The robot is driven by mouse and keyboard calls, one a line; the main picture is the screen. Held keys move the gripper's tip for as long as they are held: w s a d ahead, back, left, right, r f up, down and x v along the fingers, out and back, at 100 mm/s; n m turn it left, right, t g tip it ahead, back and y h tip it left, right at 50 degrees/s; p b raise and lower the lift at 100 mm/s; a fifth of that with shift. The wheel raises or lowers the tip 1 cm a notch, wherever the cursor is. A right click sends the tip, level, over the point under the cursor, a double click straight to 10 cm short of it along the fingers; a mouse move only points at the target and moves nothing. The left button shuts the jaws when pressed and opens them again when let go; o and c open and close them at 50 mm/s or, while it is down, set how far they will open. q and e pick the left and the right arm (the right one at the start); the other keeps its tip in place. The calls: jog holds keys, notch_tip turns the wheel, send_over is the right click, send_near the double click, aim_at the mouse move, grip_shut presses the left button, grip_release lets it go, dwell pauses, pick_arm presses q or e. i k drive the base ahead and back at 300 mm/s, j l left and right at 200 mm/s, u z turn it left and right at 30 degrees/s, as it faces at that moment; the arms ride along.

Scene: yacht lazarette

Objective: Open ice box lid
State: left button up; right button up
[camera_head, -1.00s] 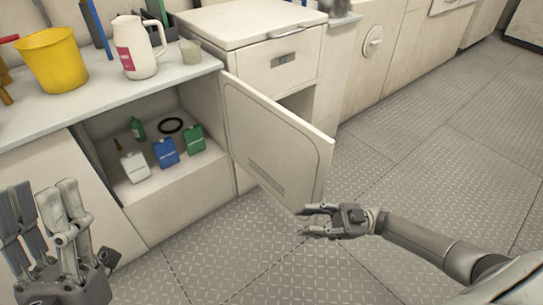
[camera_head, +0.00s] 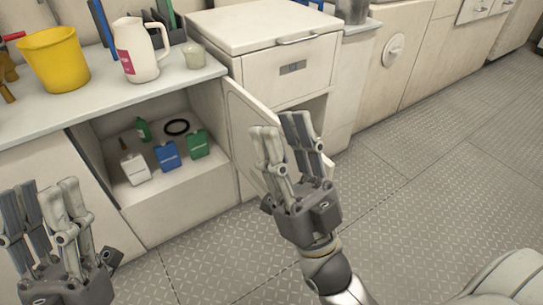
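The ice box (camera_head: 278,84) is a cream cabinet at the top middle. Its pale lid (camera_head: 262,24) lies flat and shut on top, with a bar handle (camera_head: 310,39) at the front edge. My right gripper (camera_head: 284,128) is below and in front of the ice box, fingers upward, spread and empty, apart from the lid. My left gripper (camera_head: 42,190) is at the lower left, also spread and empty, far from the ice box.
A cabinet door (camera_head: 245,118) stands partly hidden behind my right gripper. The open cabinet holds white, blue and green containers (camera_head: 168,154). A yellow bucket (camera_head: 54,60), a pitcher (camera_head: 137,52) and a cup (camera_head: 194,56) stand on the counter (camera_head: 100,108). Floor (camera_head: 430,180) at right is clear.

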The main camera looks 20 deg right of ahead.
aim_at(240, 29)
jog(key=i+l+u, duration=0.15)
jog(key=l+u, duration=0.3)
jog(key=l, duration=0.75)
jog(key=l+u, duration=0.45)
jog(key=l, duration=0.75)
